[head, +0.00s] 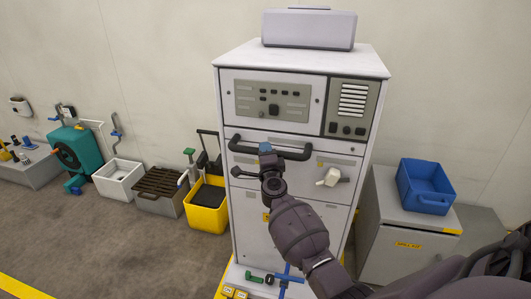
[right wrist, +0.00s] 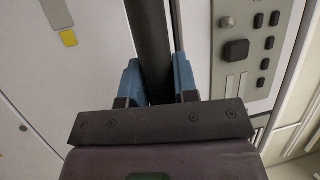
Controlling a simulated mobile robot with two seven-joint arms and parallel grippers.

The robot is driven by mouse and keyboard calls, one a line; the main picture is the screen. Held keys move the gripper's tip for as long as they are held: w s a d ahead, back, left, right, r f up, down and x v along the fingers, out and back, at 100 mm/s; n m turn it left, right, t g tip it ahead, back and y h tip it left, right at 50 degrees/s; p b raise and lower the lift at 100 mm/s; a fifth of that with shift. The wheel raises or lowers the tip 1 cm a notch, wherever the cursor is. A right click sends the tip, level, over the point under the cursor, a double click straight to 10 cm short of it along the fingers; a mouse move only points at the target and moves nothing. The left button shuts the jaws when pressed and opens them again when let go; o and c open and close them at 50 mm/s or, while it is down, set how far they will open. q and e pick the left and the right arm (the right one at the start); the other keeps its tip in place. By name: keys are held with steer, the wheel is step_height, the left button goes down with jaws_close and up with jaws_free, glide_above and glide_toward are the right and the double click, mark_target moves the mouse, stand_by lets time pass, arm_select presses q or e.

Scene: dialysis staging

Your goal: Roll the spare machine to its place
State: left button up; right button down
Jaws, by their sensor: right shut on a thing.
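The spare machine (head: 290,180) is a tall white cabinet standing upright in the middle of the head view, with a grey control panel and a dark horizontal handle (head: 240,144) across its front. My right gripper (head: 266,149) is at the handle, near its middle. In the right wrist view the blue fingers of the right gripper (right wrist: 158,84) sit on both sides of the dark handle bar (right wrist: 150,40), shut on it. The machine's base shows yellow edging and a blue lever (head: 288,278) at the bottom. My left gripper is not in view.
A grey cabinet (head: 395,245) with a blue bin (head: 426,186) on top stands close on the right. On the left along the wall are a yellow bin (head: 207,216), a grated box (head: 160,190), a white tub (head: 118,180) and a teal reel (head: 80,150). Floor at front left is clear.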

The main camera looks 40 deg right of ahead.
steer(key=shift+w+d, duration=0.8)
steer(key=shift+d, duration=0.25)
steer(key=c, duration=0.9)
jaws_free()
steer(key=shift+a, duration=0.1)
steer(key=p+v, duration=0.1)
steer(key=v, duration=0.9)
steer(key=shift+s+a+f+p, duration=0.1)
steer(key=shift+s+a+p, duration=0.05)
steer(key=shift+s+p, duration=0.2)
